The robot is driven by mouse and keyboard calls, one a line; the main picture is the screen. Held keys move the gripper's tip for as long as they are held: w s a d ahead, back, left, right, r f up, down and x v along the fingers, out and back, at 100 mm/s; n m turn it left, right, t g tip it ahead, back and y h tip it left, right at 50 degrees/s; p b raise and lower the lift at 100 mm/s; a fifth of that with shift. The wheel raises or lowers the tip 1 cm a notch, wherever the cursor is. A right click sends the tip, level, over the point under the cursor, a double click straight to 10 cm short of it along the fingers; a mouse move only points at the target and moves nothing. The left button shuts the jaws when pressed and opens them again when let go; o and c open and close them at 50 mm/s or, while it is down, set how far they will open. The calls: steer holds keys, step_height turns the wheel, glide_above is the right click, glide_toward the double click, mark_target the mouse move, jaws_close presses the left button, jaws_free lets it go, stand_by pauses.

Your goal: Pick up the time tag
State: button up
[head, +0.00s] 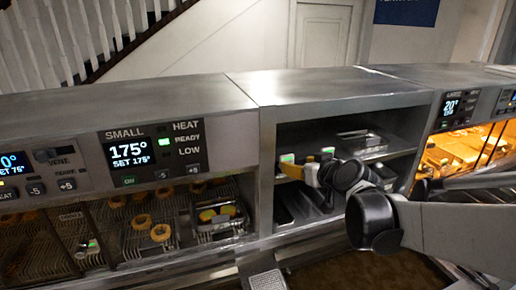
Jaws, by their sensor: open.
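Two small pale tags with green faces stand at the open shelf unit in the middle of the head view. One tag (287,158) is at the shelf's left front, and the other tag (327,151) is a little to its right. I cannot tell which is the time tag. My arm reaches in from the right, and my gripper (298,171) is at the shelf opening, just below and between these tags. It is open. Its fingertips are small and partly hidden by the wrist, and I cannot tell whether they touch a tag.
The metal shelf unit (350,84) holds pans and trays on two levels. A lit warming cabinet (455,150) stands to the right. Another green-faced tag (92,243) is at lower left.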

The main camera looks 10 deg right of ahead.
mark_target(288, 161)
steer(key=p+x, duration=0.1)
steer(key=x, duration=0.7)
steer(key=shift+w+a+p, duration=0.1)
steer(key=shift+w+p, duration=0.15)
steer(key=shift+p, duration=0.1)
steer(key=shift+s, duration=0.15)
steer(key=shift+c, duration=0.4)
steer(key=c, duration=0.7)
